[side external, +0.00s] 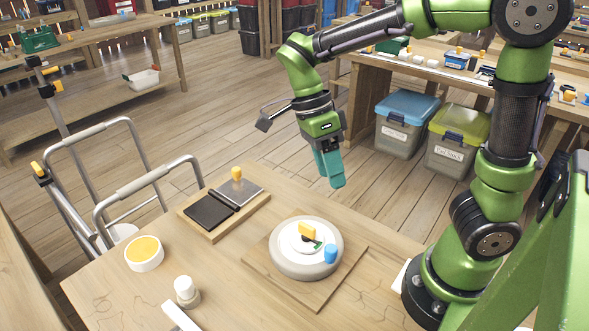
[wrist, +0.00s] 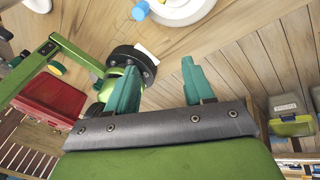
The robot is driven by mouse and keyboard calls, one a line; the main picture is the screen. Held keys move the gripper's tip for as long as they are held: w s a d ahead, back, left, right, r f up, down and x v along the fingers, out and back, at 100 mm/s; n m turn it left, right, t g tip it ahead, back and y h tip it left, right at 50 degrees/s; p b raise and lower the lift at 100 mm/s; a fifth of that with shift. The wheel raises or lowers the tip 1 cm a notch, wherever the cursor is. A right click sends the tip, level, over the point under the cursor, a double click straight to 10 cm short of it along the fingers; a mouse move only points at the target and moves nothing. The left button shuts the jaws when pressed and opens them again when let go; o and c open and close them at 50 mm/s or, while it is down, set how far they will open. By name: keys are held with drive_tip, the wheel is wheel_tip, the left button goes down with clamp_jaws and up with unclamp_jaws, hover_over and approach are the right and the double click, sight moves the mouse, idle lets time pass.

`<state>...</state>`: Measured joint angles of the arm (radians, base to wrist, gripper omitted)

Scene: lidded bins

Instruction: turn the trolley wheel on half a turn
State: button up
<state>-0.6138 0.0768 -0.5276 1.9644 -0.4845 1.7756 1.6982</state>
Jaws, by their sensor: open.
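The wheel (side external: 285,262) is a thick pale grey disc lying flat on a square wooden board (side external: 263,287). A white hub with a yellow block (side external: 307,231) and a small dark and green mark sits at its middle. A blue knob (side external: 330,254) stands near its right rim. My gripper (side external: 336,181) is open and empty, in the air above and beyond the wheel, apart from it. In the wrist view, the teal fingers (wrist: 160,82) are spread with nothing between them. Part of the wheel (wrist: 190,12) and its blue knob (wrist: 140,11) show at the top edge.
On the same table are a yellow-topped round tub (side external: 144,254), a white-capped bottle (side external: 186,291) and a board with a dark pad (side external: 209,211) and a yellow-knobbed plate (side external: 238,189). Metal trolley handles (side external: 140,185) rise at the left. Lidded bins (side external: 405,122) stand on the floor behind.

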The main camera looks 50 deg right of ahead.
sight(330, 247)
drive_tip(key=w+a+r+n, duration=0.1)
drive_tip(key=a+n, duration=0.2)
drive_tip(key=n, duration=1)
drive_tip(key=w+a+r+n, duration=0.1)
drive_tip(key=a+n, duration=0.2)
drive_tip(key=n, duration=1)
drive_tip(key=x, duration=1.7)
drive_tip(key=shift+s+d, duration=0.3)
drive_tip(key=shift+s, duration=0.15)
drive_tip(key=shift+c, duration=0.4)
clamp_jaws()
